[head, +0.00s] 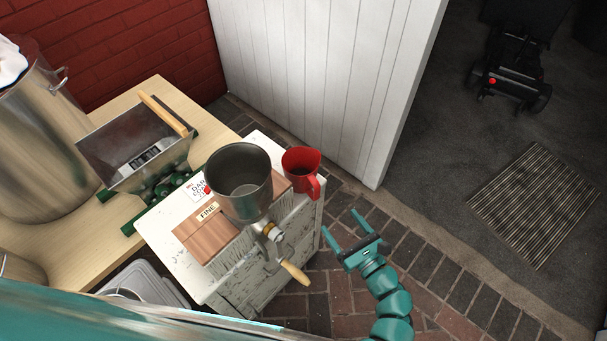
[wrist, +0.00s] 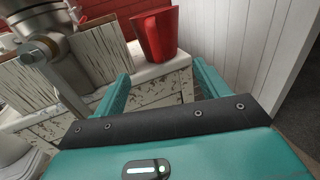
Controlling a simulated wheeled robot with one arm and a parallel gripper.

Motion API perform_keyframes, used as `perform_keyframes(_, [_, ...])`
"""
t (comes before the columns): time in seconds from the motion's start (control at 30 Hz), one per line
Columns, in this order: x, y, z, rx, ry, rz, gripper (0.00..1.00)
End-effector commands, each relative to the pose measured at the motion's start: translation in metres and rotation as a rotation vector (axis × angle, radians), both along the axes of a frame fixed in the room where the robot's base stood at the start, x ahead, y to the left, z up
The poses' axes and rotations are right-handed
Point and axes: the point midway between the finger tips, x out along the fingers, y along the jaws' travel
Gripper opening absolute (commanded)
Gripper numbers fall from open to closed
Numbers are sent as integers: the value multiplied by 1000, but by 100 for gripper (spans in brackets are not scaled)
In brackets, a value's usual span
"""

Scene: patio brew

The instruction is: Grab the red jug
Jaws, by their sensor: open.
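The red jug (head: 301,168) stands upright on the right back corner of a worn white cabinet (head: 158,232), with its handle toward the front right. It also shows in the wrist view (wrist: 156,34), ahead of my gripper and above the level of its fingers. My gripper (head: 342,226) is open and empty, to the front right of the jug and apart from it. In the wrist view its two teal fingers (wrist: 160,82) point toward the cabinet's side, just below the jug. Nothing is between the fingers except the cabinet face behind.
A grain mill with a metal hopper (head: 239,181) and a wooden-handled crank (head: 294,272) stands left of the jug, close to it. A white plank wall (head: 322,75) rises behind. A metal pot (head: 40,140) is at the left. Brick floor (head: 425,262) lies open at the right.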

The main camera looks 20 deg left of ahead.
Motion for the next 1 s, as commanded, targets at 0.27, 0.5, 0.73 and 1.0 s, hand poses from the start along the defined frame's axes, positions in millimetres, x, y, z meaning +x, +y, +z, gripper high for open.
perform_keyframes(0.27, [30,43,1,-2,-4,8,74])
perform_keyframes(0.5, [48,64,0,-2,-1,1,74])
perform_keyframes(0.73, [53,72,1,-3,-3,1,74])
perform_keyframes(1.0, [65,102,1,-1,-2,5,74])
